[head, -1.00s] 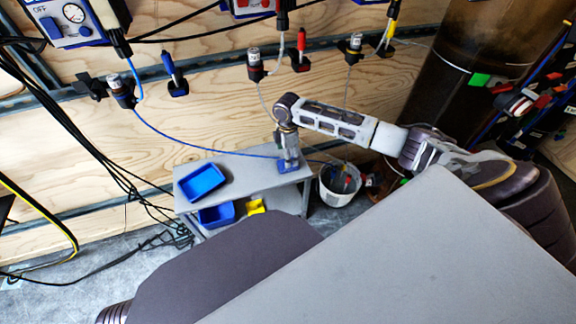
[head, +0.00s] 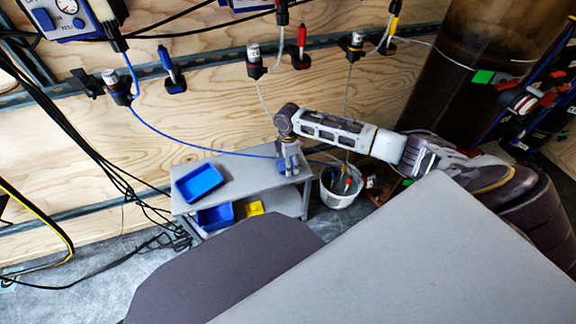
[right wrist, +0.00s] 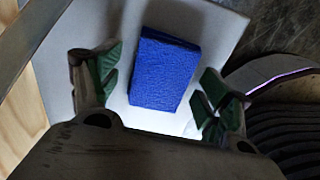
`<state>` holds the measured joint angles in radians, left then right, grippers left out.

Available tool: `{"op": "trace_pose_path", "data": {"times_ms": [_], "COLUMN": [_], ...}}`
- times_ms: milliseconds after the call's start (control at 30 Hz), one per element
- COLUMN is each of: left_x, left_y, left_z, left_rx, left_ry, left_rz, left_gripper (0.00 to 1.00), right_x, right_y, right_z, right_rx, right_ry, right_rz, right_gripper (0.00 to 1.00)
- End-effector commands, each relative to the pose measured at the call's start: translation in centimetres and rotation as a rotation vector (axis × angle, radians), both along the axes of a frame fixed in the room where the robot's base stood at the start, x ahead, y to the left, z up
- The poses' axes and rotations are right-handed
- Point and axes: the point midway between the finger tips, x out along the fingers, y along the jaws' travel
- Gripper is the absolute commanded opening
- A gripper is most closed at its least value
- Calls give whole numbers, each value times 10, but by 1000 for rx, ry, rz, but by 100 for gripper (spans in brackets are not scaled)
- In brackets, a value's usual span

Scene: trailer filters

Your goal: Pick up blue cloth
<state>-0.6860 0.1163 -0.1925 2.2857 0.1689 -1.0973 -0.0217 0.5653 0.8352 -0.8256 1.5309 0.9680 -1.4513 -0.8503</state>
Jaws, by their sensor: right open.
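The blue cloth (right wrist: 165,72) is a folded rectangular pad lying flat on a light grey surface in the right wrist view. It shows small at the right end of the low grey table in the head view (head: 289,168), partly hidden by my right gripper. My right gripper (head: 288,157) points down just above it. In the right wrist view its green-padded fingers (right wrist: 160,92) are spread apart on either side of the cloth, with nothing between them in their grasp. My left gripper is not in view.
The low grey table (head: 245,172) carries a blue tray (head: 199,183) at its left. A blue bin (head: 215,217) and a yellow item (head: 255,208) sit on its lower shelf. A white bucket (head: 340,188) stands to the right. A blue hose (head: 190,146) hangs behind the table.

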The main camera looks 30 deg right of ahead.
Motion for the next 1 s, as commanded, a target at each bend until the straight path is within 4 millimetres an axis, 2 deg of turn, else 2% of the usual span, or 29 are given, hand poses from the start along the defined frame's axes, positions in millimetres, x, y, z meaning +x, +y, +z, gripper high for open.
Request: {"op": "trace_pose_path", "data": {"times_ms": [133, 400, 500, 833, 1000], "left_x": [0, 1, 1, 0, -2], "left_y": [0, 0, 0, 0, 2], "left_z": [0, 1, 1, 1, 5], "left_rx": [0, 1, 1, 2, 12], "left_ry": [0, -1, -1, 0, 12], "left_rz": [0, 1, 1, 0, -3], "left_gripper": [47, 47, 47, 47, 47], "right_x": [0, 0, 0, 0, 0], "right_y": [0, 0, 0, 0, 0], "right_z": [0, 0, 0, 2, 10], "right_rx": [0, 0, 0, 0, 0], "right_ry": [0, 0, 0, 0, -1], "right_rz": [0, 0, 0, 0, -1], "right_gripper": [77, 43, 33, 33, 33]}}
